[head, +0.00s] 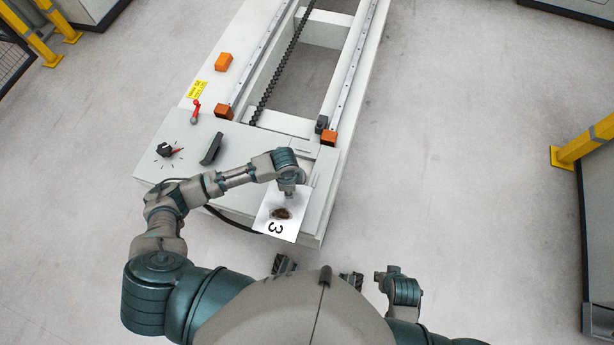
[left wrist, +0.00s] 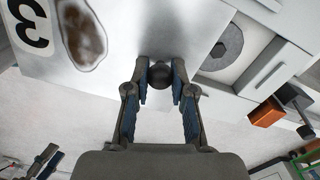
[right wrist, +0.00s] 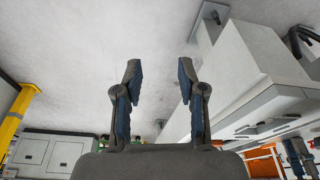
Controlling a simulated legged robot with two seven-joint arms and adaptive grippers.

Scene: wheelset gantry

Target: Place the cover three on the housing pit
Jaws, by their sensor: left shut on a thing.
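Cover three (head: 268,225) is a white plate with a black "3" and a brown stain. It hangs at the near right corner of the white gantry, partly past its edge in the head view. My left gripper (left wrist: 160,72) is shut on the dark round knob (left wrist: 159,80) of the cover (left wrist: 120,62). The left wrist view shows a grey rounded patch (left wrist: 222,48) in a light recess beside the cover's edge, which may be the housing pit; the cover partly hides that area. My right gripper (right wrist: 160,72) is open and empty, away from the gantry.
The white gantry (head: 178,135) carries rails, orange blocks (head: 222,61), a red lever (head: 195,111), a black knob (head: 164,150) and a black handle (head: 211,149). Yellow posts (head: 585,142) stand at the right. The floor right of the gantry is clear.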

